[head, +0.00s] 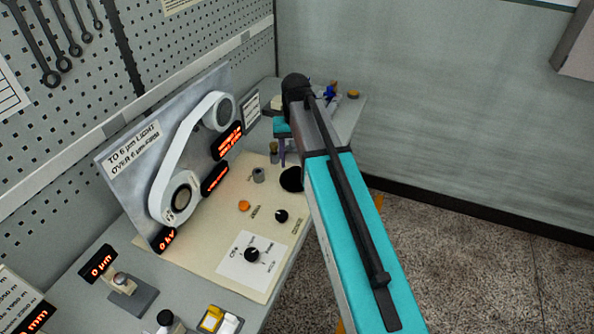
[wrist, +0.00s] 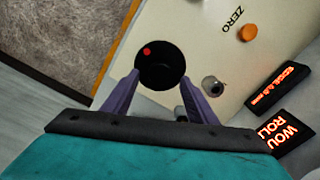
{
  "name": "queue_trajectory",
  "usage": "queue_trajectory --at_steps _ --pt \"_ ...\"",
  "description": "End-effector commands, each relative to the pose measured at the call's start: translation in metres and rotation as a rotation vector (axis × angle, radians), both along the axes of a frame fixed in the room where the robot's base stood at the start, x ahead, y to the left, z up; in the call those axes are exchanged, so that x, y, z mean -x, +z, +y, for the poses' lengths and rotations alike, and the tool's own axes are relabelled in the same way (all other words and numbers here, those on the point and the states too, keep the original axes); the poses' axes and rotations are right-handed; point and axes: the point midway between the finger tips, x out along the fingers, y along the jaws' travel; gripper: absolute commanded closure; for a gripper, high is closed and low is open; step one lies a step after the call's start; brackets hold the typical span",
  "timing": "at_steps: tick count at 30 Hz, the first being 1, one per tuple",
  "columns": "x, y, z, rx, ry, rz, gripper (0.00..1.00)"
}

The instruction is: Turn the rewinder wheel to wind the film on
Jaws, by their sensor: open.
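The rewinder wheel (head: 291,179) is a black disc on the cream panel, partly covered by my arm in the head view. In the wrist view the wheel (wrist: 160,62) shows a red dot near its left upper part. My gripper (wrist: 159,78) is open, with one purple finger on each side of the wheel's near part. I cannot tell whether the fingers touch it. In the head view my gripper (head: 284,152) is small and partly hidden beside my arm. The white film (head: 172,150) runs between two rollers on the upright grey plate.
The cream panel (head: 225,235) also bears an orange button (head: 244,206), black knobs (head: 253,254) and a small grey post (head: 258,175) close to the wheel. Red-lit displays (head: 215,179) stand by the film. A pegboard wall is behind; open floor lies to the right.

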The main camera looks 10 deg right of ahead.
Motion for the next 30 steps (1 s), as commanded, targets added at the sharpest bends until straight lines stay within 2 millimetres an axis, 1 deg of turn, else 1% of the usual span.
queue_trajectory --at_steps 1,3,10,15,25,29,30 --pt "0.0 -0.009 0.0 0.0 0.0 0.0 0.47" --pt "0.0 -0.015 0.0 0.0 0.0 0.001 0.47" --pt "0.0 -0.031 0.0 0.0 -0.001 0.0 0.47" --pt "0.0 -0.036 0.0 0.0 -0.001 0.0 0.47" --pt "0.0 -0.036 -0.001 0.0 -0.001 0.0 0.47" --pt "0.0 -0.036 -0.001 0.0 -0.001 0.0 0.69" --pt "0.0 -0.036 -0.001 0.0 -0.001 0.0 0.76"
